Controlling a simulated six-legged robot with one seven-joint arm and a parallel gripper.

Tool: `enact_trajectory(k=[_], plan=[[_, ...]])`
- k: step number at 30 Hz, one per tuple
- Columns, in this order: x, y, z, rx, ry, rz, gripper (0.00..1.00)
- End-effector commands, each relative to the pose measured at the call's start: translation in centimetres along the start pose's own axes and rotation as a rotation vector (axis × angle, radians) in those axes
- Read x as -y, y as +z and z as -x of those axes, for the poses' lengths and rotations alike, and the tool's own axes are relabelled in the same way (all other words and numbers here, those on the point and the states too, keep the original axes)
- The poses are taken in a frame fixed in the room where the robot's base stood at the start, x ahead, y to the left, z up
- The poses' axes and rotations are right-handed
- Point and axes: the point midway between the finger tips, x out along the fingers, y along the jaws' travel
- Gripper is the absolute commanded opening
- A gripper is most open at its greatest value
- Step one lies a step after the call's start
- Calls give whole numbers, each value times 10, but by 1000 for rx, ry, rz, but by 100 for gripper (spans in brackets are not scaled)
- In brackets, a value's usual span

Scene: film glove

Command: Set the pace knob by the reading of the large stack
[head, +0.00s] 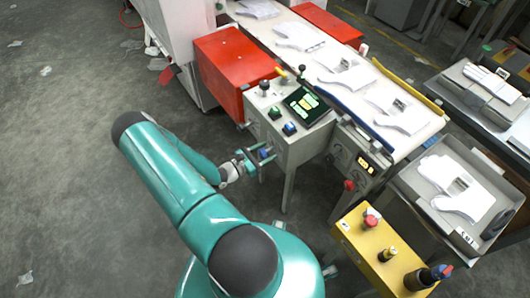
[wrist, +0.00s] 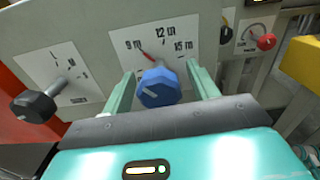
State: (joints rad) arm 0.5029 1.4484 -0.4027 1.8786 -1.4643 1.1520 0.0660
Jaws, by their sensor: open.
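In the wrist view a blue faceted knob (wrist: 157,88) stands on a white dial plate (wrist: 181,40) marked 9 m, 12 m and 15 m. A red pointer on the dial lies near the 9 m mark. My gripper (wrist: 160,72) is open, with one green finger on each side of the blue knob; I cannot tell whether either touches it. In the head view my gripper (head: 257,157) is at the front of the grey control box (head: 297,143). White glove stacks lie in a near tray (head: 423,205) and a farther tray (head: 462,83); which is the large stack is unclear.
A black knob (wrist: 36,106) on another dial is left of my gripper. A red knob (wrist: 267,42) is at the right. The conveyor (head: 338,62) carries white gloves. A yellow box (head: 377,250) stands nearby.

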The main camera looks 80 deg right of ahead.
Motion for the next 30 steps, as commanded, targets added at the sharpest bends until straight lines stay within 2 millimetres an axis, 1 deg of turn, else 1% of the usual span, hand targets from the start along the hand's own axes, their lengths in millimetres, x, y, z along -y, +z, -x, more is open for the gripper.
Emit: enact_trajectory(k=[4, 5, 9, 11, 12, 22, 26, 30], plan=[[0, 0, 0, 0, 0, 0, 59], [0, 0, 0, 0, 0, 0, 57], [0, 0, 0, 0, 0, 0, 30], [0, 0, 0, 0, 0, 0, 18], [0, 0, 0, 0, 0, 0, 15], [0, 0, 1, 0, 2, 37, 15], [-1, 0, 1, 0, 2, 92, 15], [0, 0, 2, 1, 3, 183, 15]])
